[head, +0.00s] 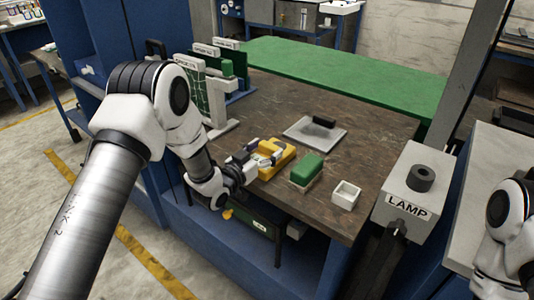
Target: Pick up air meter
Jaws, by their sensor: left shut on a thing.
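The yellow device, which looks like the air meter (284,161), is at the front edge of the brown workbench. It has a yellow body, and a small light-and-green part shows on top between the fingers. My left gripper (267,156) comes in from the left and is shut on it, hiding part of its near side. I cannot tell whether the device touches the bench top. Of my right arm only links show at the right edge; its gripper is out of view.
A green-topped block (307,168), a small white open box (346,194) and a grey plate with a black handle (316,130) are on the bench (375,130). A grey LAMP box (408,190) stands right. Upright boards (195,85) stand back left. A green mat (340,80) lies behind.

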